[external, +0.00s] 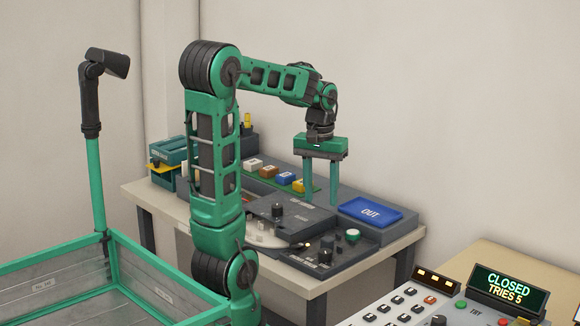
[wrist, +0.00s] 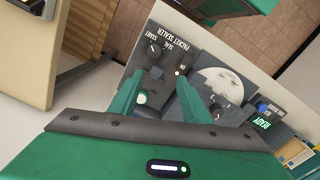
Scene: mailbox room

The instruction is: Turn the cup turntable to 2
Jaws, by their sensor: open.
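The turntable seems to be the pale round disc (external: 258,232) at the front of the grey machine, partly covered by my arm. In the wrist view its pale half-disc (wrist: 222,82) has small dark marks I cannot read. A dark knob (wrist: 216,108) stands beside the disc, near a green READY display (wrist: 261,124). My gripper (external: 320,200) points down over the machine's right part, with its two green fingers apart and nothing between them. In the wrist view my gripper (wrist: 156,82) is left of the disc, beside the packet sealer panel. The disc's current setting cannot be read.
A blue OUT tray (external: 370,212) lies right of my fingers. Coloured blocks (external: 283,177) line the back. A keypad console (external: 410,306) stands at the front right.

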